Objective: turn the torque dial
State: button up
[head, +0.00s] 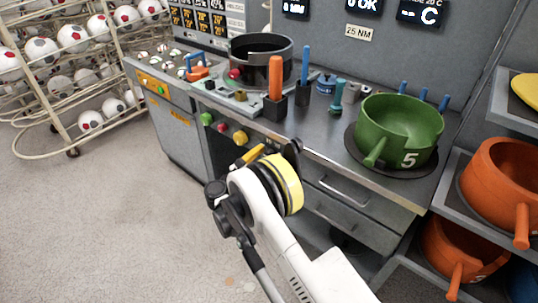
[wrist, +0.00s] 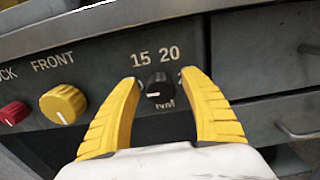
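The torque dial (wrist: 158,88) is a small black knob with a white pointer line toward the left, on the grey front panel. Labels 15 and 20 are printed above it; lettering at its right and below is partly hidden. My gripper (wrist: 159,78) is open, with one yellow finger on each side of the dial in the wrist view. Gaps show between dial and fingers; I cannot tell how far it reaches in depth. In the head view my gripper (head: 252,154) is at the bench's front panel, and the dial is hidden.
A yellow knob (wrist: 63,104) marked FRONT and a red knob (wrist: 14,114) sit left of the dial. Drawers (head: 338,194) lie to the right. A green pan-like vessel (head: 400,127) marked 5 stands on the bench. A wall plate (head: 359,33) reads 25 NM.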

grip_shut()
